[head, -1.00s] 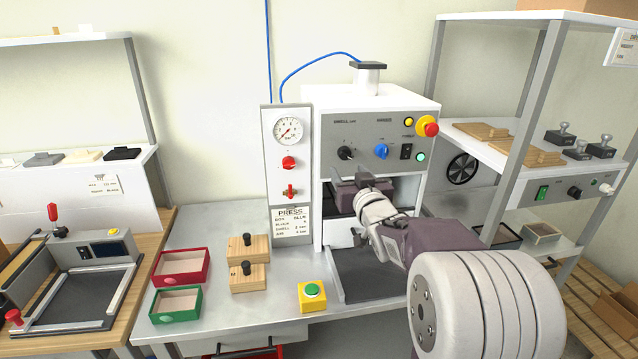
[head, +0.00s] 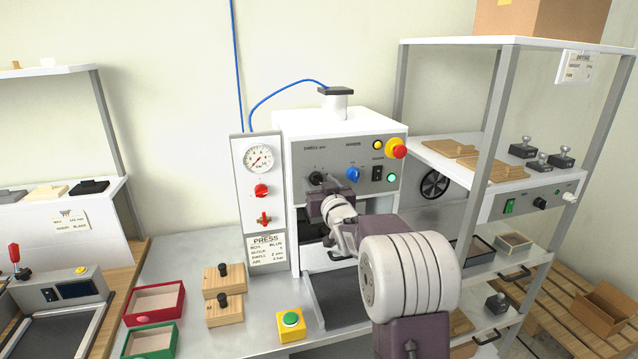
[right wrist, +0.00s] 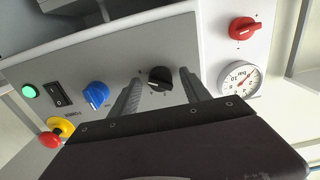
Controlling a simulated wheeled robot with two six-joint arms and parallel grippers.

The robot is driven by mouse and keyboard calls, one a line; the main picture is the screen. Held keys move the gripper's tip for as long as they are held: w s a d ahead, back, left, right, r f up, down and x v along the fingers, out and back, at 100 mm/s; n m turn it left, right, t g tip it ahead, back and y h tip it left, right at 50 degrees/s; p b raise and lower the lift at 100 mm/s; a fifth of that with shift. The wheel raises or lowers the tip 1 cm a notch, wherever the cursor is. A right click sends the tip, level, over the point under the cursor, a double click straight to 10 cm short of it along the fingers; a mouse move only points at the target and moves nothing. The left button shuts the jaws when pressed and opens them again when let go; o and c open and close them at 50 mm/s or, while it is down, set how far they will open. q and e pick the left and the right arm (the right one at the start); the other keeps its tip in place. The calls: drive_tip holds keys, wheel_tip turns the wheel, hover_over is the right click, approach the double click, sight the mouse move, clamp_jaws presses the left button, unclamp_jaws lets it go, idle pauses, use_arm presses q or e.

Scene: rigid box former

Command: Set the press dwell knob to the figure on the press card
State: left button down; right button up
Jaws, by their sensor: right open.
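The dwell knob (head: 317,178) is a black knob on the grey front panel of the white press (head: 340,130). In the right wrist view the black knob (right wrist: 160,78) sits between the two fingers of my right gripper (right wrist: 158,92), which is open and apart from it on both sides. In the head view my right gripper (head: 322,198) is at the panel, just below the knob, and partly covers it. The press card (head: 267,251) hangs on the white board left of the press; its dwell line is too small to read surely. My left gripper is out of view.
A blue knob (head: 353,174), a black switch and a red-and-yellow emergency button (head: 396,149) share the panel. A pressure gauge (head: 258,158) and red valves are on the board at left.

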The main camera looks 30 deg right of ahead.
clamp_jaws()
